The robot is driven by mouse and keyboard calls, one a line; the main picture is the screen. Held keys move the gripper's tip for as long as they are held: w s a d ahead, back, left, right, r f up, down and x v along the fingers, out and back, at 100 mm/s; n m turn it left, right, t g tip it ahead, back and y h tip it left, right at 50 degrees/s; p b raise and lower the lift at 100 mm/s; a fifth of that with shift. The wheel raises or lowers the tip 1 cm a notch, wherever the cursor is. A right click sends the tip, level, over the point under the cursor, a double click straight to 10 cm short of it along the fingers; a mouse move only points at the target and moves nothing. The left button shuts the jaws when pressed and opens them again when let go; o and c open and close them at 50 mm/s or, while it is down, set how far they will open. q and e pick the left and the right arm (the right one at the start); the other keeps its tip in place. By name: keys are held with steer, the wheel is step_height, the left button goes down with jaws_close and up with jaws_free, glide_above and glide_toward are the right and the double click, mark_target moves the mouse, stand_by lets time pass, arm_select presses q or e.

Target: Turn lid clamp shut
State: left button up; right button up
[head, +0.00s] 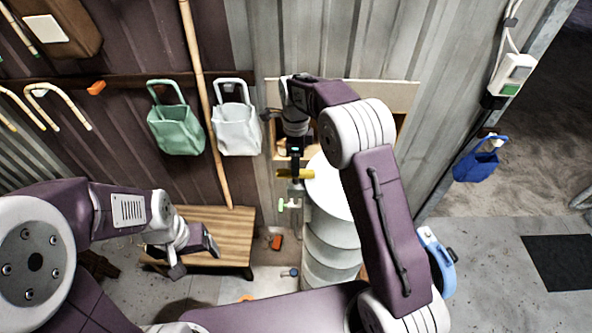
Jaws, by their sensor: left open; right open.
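A tall pale ribbed drum (333,225) with a white round top stands right of centre. At its left edge is a small fitting with a yellow bar (291,174) and, lower down, a light green handle (283,206). These look like the lid clamp, but I cannot tell its exact parts or how far it is turned. My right gripper (294,158) points down just above the yellow bar, open; I cannot tell whether it touches the bar. My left gripper (196,262) is open and empty, low over the wooden bench, well left of the drum.
A wooden bench (228,222) stands left of the drum. Green (178,131) and white (236,131) bags hang on the wall behind, beside a long cane (197,80). A blue bag (476,164) hangs at right. Small orange items lie on the floor. The floor at right is open.

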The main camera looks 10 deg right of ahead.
steer(key=r, duration=0.5)
steer(key=shift+s+d+r, duration=0.1)
steer(key=shift+d+r, duration=0.15)
steer(key=shift+d, duration=0.05)
steer(key=shift+a, duration=0.1)
